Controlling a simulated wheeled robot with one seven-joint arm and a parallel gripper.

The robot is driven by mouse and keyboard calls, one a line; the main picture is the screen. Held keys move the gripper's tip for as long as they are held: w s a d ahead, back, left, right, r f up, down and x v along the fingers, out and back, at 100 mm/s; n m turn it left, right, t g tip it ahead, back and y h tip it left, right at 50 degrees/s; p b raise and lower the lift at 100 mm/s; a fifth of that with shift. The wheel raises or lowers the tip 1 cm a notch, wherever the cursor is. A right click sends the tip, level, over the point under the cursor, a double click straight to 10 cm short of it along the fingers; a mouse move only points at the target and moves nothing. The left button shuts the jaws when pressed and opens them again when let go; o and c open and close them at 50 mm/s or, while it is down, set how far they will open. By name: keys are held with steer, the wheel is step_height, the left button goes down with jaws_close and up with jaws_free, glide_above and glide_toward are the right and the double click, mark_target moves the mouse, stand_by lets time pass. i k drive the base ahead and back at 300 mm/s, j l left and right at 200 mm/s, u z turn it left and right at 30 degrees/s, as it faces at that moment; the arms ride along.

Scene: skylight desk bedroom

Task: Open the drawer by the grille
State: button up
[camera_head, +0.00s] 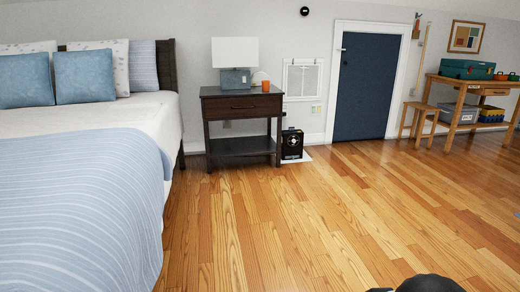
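A dark wood nightstand (204,127) stands against the back wall, between the bed and a white wall grille (303,77). Its single drawer (232,108) sits under the top, with a small dark handle at the middle of its front. The drawer front looks flush with the frame, so the drawer looks shut. The grille is just to the right of the nightstand. My gripper is not in view; a dark rounded part at the bottom edge seems to be mine.
A bed (75,210) fills the left side. A small black box (292,144) stands on the floor right of the nightstand. A lamp (235,53) and an orange cup (266,86) are on the nightstand. The wood floor (300,220) in front is clear.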

mark_target(223, 107)
steer(key=i+l+u, duration=0.15)
steer(key=i+u, duration=0.25)
steer(key=i, duration=1.9)
steer(key=i+j+z, duration=0.2)
steer(key=i+z, duration=0.2)
steer(key=i, duration=0.15)
steer(key=i+j+z, duration=0.35)
steer(key=i, duration=0.2)
steer(key=i+j+z, duration=0.4)
steer(key=i+j, duration=0.1)
steer(key=j, duration=0.25)
steer(key=i+j, duration=0.15)
steer(key=j, duration=0.15)
steer(key=i+j, duration=0.1)
steer(key=j, duration=0.25)
steer(key=i+j+u, duration=0.1)
steer(key=j, duration=0.2)
steer(key=i, duration=0.05)
